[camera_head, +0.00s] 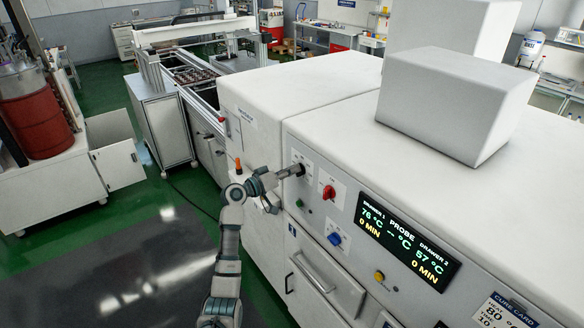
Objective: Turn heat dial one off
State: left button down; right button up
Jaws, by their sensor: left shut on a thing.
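My left gripper (288,174) reaches across to the upper left of the white oven's front panel. Its fingers are shut on a dark dial (301,169), which they partly hide. The small label by this dial is too small to read, so I cannot tell its number or setting. A red knob (328,192) sits to its right on its own white plate. A blue knob (335,239) sits lower on the panel. The display (405,240) reads 76 °C for drawer 1 and 57 °C for drawer 2, each with 0 MIN. My right gripper is out of view.
A green button (299,203) is just below the gripper, and a yellow button (379,275) is lower right. Drawer fronts with handles (312,274) lie below the panel. A white box (456,105) is on top.

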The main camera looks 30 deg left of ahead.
pick_arm(q)
jog(key=shift+a+f+n+p, duration=0.15)
jog(key=shift+n+p, duration=1.65)
jog(key=shift+n, duration=0.85)
jog(key=shift+a+f+n+p, duration=0.1)
jog(key=shift+n+p, duration=1.65)
jog(key=shift+n, duration=0.9)
jog(key=shift+f, duration=0.1)
jog(key=c, duration=1.4)
grip_release()
jog(key=shift+o, duration=1.2)
jog(key=shift+w+f, duration=0.1)
jog(key=shift+a, duration=0.2)
jog(key=shift+f, duration=0.1)
